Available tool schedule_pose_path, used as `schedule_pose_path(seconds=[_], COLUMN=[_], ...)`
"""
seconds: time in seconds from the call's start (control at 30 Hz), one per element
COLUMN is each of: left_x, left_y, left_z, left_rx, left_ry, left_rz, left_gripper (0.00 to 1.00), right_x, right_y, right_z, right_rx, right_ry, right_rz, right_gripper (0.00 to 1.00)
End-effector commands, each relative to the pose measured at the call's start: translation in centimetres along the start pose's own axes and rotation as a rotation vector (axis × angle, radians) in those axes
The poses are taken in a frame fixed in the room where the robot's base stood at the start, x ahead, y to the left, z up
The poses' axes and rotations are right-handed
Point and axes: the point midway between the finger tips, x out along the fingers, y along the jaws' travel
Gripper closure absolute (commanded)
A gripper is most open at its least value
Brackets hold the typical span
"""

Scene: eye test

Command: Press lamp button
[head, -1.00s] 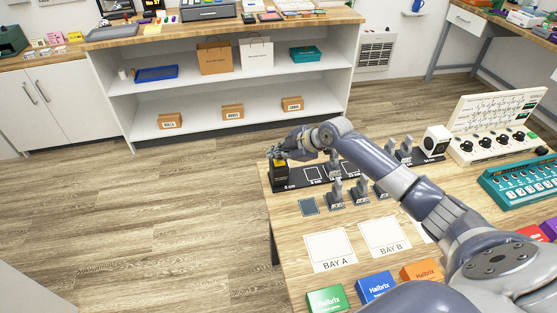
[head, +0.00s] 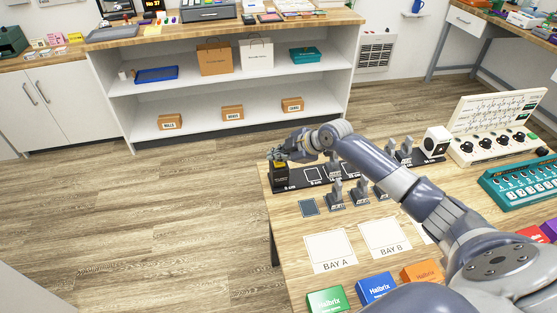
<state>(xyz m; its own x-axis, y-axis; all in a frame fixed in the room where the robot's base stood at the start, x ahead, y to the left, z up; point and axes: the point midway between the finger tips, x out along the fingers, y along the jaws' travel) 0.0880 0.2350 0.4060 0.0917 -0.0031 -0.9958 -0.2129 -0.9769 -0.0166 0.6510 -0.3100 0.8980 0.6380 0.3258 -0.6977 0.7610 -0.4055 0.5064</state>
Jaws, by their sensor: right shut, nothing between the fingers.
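My right gripper (head: 278,158) is at the far left corner of the table, shut and empty. Its fingers point down at a small black block with a yellow part (head: 280,166) on the left end of a black marked strip (head: 312,187). I cannot tell whether the fingertips touch the yellow part. No part is clearly marked as a lamp button. A white box with a dark round face (head: 436,142) stands at the strip's right end. My left gripper is not in view.
Grey clips (head: 335,195) stand near the strip. A beige panel with black knobs (head: 490,145) and a teal panel (head: 520,182) are at right. Green (head: 326,300), blue (head: 376,287) and orange (head: 421,272) boxes lie in front. Shelves (head: 215,95) stand behind open floor.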

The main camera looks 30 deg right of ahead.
Motion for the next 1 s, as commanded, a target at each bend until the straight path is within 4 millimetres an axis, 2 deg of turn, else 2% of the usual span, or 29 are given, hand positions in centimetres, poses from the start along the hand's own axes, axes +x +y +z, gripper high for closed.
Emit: schedule_pose_path(seconds=[0.43,1.0], left_x=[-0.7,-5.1], left_y=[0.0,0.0], left_z=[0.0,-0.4], left_rx=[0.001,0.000], left_ry=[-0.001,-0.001], left_rz=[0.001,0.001], left_gripper=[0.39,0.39], right_x=[-0.6,-4.4], right_y=[0.5,3.2], right_z=[-0.5,-3.2], right_rx=[0.000,0.000], right_ry=[0.001,0.001], right_rz=[0.001,0.001], right_gripper=[1.00,1.00])
